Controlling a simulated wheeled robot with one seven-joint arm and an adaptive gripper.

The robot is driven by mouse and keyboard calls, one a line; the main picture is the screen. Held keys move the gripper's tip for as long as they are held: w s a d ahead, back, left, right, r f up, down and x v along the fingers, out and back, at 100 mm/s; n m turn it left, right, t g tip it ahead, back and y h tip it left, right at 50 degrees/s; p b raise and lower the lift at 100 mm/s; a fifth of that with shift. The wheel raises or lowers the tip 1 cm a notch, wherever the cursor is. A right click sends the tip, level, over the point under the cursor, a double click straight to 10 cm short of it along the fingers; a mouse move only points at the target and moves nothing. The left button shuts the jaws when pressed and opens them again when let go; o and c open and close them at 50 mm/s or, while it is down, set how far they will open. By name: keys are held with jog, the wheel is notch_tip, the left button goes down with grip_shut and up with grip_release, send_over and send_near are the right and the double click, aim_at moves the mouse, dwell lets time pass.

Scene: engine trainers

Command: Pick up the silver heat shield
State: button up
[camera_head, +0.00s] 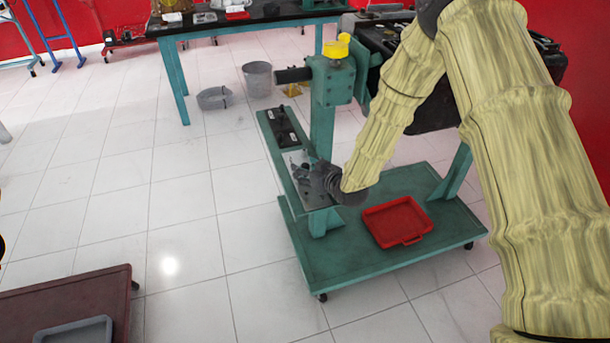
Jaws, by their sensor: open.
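My gripper (296,172) is over the narrow green side shelf (270,139) of the engine stand, pointing left and away from my wrist. It is open. A silver-grey flat surface (317,192) shows on the shelf below and around the gripper. I cannot tell for sure whether this is the silver heat shield, because the gripper and wrist hide part of it. I cannot tell whether the fingers touch anything there.
The green stand has a post (322,120) with a yellow cap (336,49) close behind my gripper. A red tray (397,222) lies on its base (345,262). Black parts (283,126) lie farther along the shelf.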

jog(key=shift+w+a+f, duration=0.2)
jog(key=shift+w, duration=0.25)
grip_shut()
jog(key=shift+r, duration=0.15)
